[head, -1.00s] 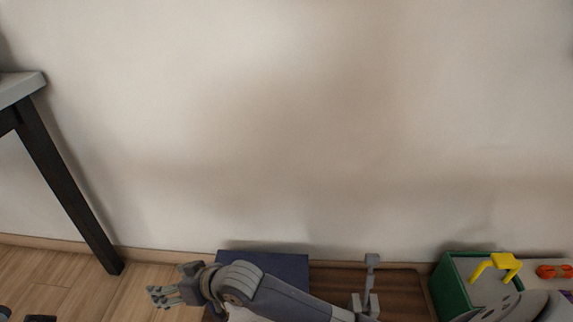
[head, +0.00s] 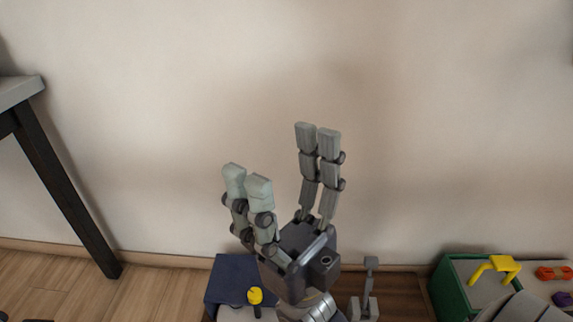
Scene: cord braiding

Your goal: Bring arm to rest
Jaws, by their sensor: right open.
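My right gripper (head: 282,158) is raised in the lower middle of the head view, its fingers pointing up. The fingers are spread wide apart, open and empty, with only the bare wall behind them. My left gripper is not in view.
A grey upright fixture (head: 369,295) stands on a brown wooden surface (head: 402,295). A green bin (head: 447,287) with a yellow bracket (head: 494,267) is at right. A table leg (head: 62,190) stands left.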

